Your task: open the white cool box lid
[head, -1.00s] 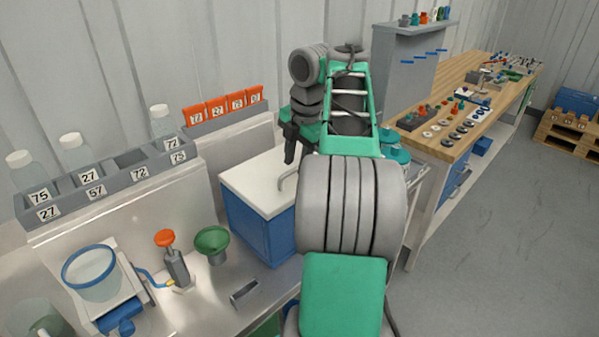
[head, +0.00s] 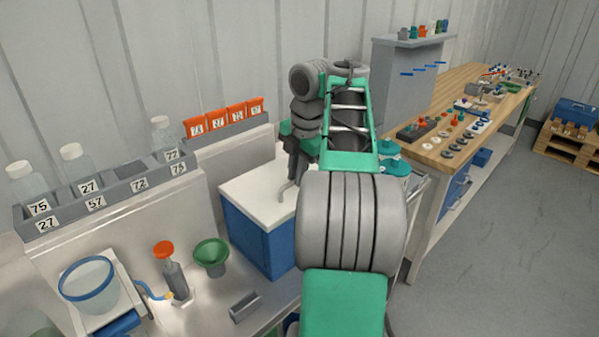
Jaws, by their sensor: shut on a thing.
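The cool box (head: 259,233) is a blue box with a white lid (head: 246,193), standing on the bench left of my arm. The lid lies on top of the box and looks shut, though my arm hides its right part. A grey bent handle (head: 286,191) rises from the lid. My dark gripper (head: 291,176) points down over the lid and is shut on the upper part of this handle. The fingertips are small and partly hidden by the arm, so the exact grip is hard to see.
A green funnel (head: 211,254) and an orange-topped pump (head: 171,272) stand left of the box. A grey rack (head: 110,197) with bottles and orange cards (head: 226,117) line the back. A wooden workbench (head: 437,150) with small parts is at right.

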